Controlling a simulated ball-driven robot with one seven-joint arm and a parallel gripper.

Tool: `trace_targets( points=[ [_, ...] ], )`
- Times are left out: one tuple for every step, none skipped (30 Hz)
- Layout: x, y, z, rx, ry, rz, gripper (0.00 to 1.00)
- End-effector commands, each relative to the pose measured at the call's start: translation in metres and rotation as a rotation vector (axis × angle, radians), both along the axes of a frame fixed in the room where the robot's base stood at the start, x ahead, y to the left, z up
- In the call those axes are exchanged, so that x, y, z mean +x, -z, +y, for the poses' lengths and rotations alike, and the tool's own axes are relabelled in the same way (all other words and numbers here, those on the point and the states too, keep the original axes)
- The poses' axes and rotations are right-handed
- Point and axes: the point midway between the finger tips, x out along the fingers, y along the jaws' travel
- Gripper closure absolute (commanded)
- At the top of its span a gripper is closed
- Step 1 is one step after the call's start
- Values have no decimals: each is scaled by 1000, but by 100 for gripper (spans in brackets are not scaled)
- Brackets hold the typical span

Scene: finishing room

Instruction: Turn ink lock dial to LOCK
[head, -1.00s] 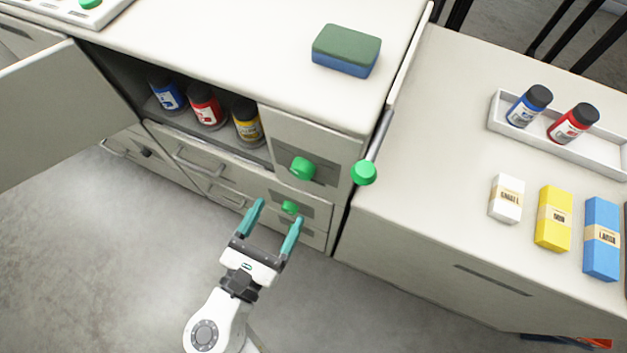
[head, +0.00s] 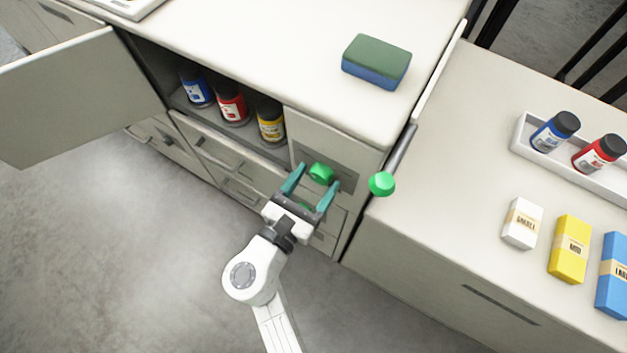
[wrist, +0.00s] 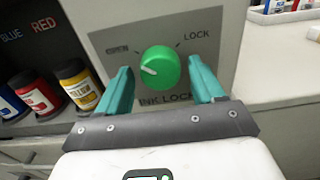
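The ink lock dial (head: 321,173) is a green round knob on a grey plate on the cabinet front. In the wrist view the dial (wrist: 160,68) sits above the words INK LOCK, with LOCK printed at its upper right and a blurred word at its upper left. My gripper (head: 314,185) is open with teal fingers. In the wrist view the fingers of my gripper (wrist: 161,88) stand on either side of the dial, with visible gaps, not closed on it.
An open cupboard left of the dial holds blue, red and yellow bottles (head: 270,122). A green-ended lever (head: 382,184) sticks out just right of the dial. A sponge (head: 376,62) lies on the counter above. Another green knob is partly hidden below behind my gripper.

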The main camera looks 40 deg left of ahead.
Motion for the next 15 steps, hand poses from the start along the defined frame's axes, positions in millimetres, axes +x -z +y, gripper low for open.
trace_targets(
  points=[
    [0,0,0,0,0,0,37],
    [0,0,0,0,0,0,40],
    [0,0,0,0,0,0,44],
    [0,0,0,0,0,0,47],
    [0,0,0,0,0,0,50],
    [0,0,0,0,0,0,54],
    [0,0,0,0,0,0,56],
    [0,0,0,0,0,0,59],
    [0,0,0,0,0,0,63],
    [0,0,0,0,0,0,66],
    [0,0,0,0,0,0,69],
    [0,0,0,0,0,0,73],
    [0,0,0,0,0,0,76],
    [0,0,0,0,0,0,79],
    [0,0,0,0,0,0,81]
  ],
)
